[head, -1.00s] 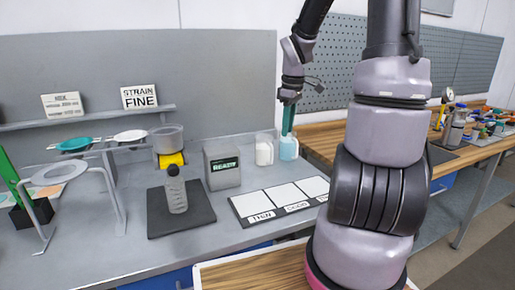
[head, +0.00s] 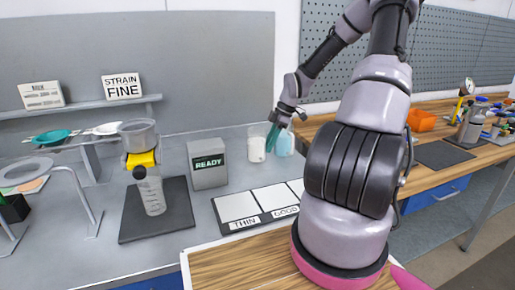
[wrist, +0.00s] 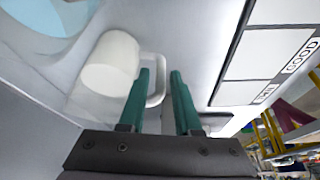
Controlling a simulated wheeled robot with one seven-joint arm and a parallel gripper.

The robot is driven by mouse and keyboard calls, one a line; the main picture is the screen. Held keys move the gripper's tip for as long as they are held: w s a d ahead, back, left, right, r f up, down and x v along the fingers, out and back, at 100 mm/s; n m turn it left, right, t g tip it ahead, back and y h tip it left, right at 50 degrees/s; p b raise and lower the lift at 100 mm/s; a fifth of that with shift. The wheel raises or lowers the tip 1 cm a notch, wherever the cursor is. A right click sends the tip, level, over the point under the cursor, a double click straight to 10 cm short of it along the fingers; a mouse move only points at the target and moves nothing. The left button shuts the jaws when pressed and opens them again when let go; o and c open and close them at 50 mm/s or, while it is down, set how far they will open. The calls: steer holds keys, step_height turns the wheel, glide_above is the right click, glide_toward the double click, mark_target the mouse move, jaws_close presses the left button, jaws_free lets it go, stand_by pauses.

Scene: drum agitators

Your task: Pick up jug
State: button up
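A jug with white contents (head: 256,150) stands upright on the grey bench, right of the READY box. A second jug with light blue contents (head: 284,146) stands just right of it. The white jug (wrist: 110,62) also shows in the wrist view, with its pale handle (wrist: 158,82) pointing toward my gripper. My gripper (wrist: 160,72) is open with teal fingers. The handle appears between the fingertips in the picture; I cannot tell whether they touch it. In the head view, my gripper (head: 271,140) is low between the two jugs. Part of the blue contents (wrist: 45,15) shows at the wrist view's upper left.
The grey READY box (head: 208,164) stands left of the jugs. A panel with white squares (head: 238,207) lies in front. A grey bottle (head: 151,192) stands on a dark pad (head: 128,225). A wooden bench with an orange bin (head: 421,120) is at right.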

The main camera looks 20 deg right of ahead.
mark_target(264, 156)
steer(key=x, duration=0.5)
steer(key=shift+s+a+f, duration=0.1)
steer(key=shift+a+f, duration=0.05)
steer(key=shift+f, duration=0.2)
steer(key=shift+c, duration=0.4)
jaws_close()
stand_by(0.8)
